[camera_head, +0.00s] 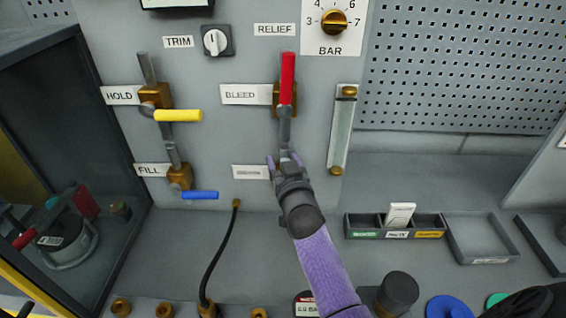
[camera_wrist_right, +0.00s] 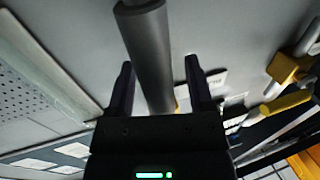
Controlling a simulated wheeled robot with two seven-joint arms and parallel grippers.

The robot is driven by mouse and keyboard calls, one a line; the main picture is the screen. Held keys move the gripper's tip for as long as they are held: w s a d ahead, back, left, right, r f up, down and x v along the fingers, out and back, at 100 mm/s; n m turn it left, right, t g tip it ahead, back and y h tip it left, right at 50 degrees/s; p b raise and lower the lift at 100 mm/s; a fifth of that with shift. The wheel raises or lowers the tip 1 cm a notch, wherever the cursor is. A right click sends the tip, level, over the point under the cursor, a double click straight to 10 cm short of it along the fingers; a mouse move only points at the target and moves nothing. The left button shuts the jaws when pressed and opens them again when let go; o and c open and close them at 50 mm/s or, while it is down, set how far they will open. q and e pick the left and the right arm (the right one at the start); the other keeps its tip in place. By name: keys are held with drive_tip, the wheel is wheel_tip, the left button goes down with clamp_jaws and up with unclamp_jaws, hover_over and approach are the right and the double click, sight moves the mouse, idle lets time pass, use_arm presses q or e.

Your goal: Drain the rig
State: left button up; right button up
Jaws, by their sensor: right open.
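The rig panel (camera_head: 230,130) carries three lever valves. The red lever (camera_head: 288,78) by the BLEED label (camera_head: 240,94) stands upright, in line with its grey pipe (camera_head: 284,128). The yellow lever (camera_head: 180,116) by HOLD and the blue lever (camera_head: 200,195) by FILL both point right, across their pipes. My right gripper (camera_head: 285,160) is open at the lower end of the bleed pipe, below the red lever. In the right wrist view a grey pipe (camera_wrist_right: 148,50) shows between the open fingers (camera_wrist_right: 160,85); contact cannot be told.
A sight glass (camera_head: 342,130) is right of the bleed pipe. A black hose (camera_head: 222,255) runs from a brass fitting down to the bench. A divided tray (camera_head: 395,233) holding a white card and an empty tray (camera_head: 480,240) sit at right. A dark-framed cabinet (camera_head: 60,150) stands left.

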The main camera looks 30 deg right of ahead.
drive_tip(key=shift+w, duration=0.15)
clamp_jaws()
idle(1.4)
